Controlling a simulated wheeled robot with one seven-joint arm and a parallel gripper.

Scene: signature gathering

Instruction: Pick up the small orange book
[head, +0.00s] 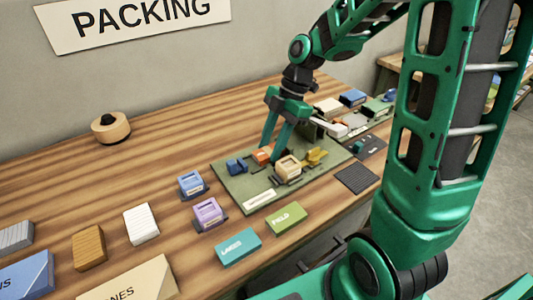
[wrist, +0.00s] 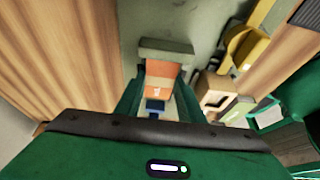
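The small orange book (head: 262,154) lies on the green mat (head: 234,190) on the wooden table, partly hidden behind my gripper's fingers in the head view. My gripper (head: 273,147) points down over the mat, close to the book. In the wrist view the orange book (wrist: 160,78) shows between the two fingers of my gripper (wrist: 160,92). The fingers are apart, one on each side of the book. I cannot tell whether the fingertips touch it.
A blue piece (head: 236,166) stands left of the book, and a beige box (head: 288,167) and yellow piece (head: 315,157) stand to its right. Blue (head: 192,185) and purple (head: 208,214) boxes stand left of the mat. The table behind the mat's left side is clear.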

